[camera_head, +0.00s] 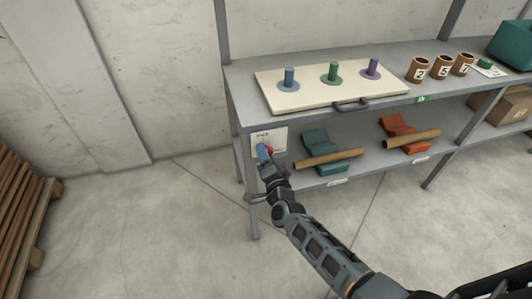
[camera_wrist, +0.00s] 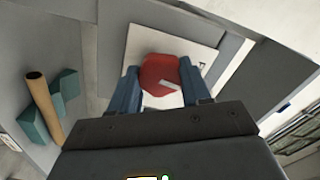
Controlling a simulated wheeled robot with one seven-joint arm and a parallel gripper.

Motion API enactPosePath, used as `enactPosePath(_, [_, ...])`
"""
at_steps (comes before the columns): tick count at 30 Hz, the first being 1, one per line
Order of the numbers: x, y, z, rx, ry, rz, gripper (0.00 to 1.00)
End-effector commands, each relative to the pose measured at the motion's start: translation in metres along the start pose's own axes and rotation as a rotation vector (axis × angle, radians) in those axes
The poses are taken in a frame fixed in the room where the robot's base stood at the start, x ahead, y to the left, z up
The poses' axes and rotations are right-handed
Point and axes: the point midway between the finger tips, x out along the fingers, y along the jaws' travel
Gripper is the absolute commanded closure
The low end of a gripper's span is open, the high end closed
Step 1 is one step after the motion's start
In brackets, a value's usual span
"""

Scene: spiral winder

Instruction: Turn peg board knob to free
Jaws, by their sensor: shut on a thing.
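The red knob (camera_wrist: 158,72) with a pale pointer bar sits on a white plate (camera_wrist: 138,45) in the wrist view. My gripper (camera_wrist: 160,85) has its two blue fingers on either side of the knob, shut on it. In the head view my gripper (camera_head: 264,155) reaches the white plate (camera_head: 281,134) on the shelf's front left, and only a bit of the red knob (camera_head: 270,151) shows. The peg board (camera_head: 300,98) lies on the shelf top with blue (camera_head: 289,77), green (camera_head: 333,72) and purple (camera_head: 373,67) pegs. The plate's lettering is too small to read.
Several numbered cups (camera_head: 418,70) and a teal box (camera_head: 513,42) stand at right on top. A wooden pallet (camera_head: 22,205) is at far left; the floor between is clear.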

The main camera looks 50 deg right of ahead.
Motion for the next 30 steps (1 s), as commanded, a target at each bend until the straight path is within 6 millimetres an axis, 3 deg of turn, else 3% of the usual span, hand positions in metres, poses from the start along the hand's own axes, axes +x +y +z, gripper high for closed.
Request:
enactPosePath(11, [-0.0005, 0.0005, 0.0014, -0.147, -0.004, 0.001, 0.83])
enactPosePath(26, [-0.0006, 0.0011, 0.0016, -0.167, -0.004, 0.001, 0.83])
enactPosePath(27, [-0.0006, 0.0011, 0.0016, -0.167, -0.004, 0.001, 0.52])
enactPosePath(30, [-0.0005, 0.0010, 0.0014, -0.166, -0.003, 0.001, 0.42])
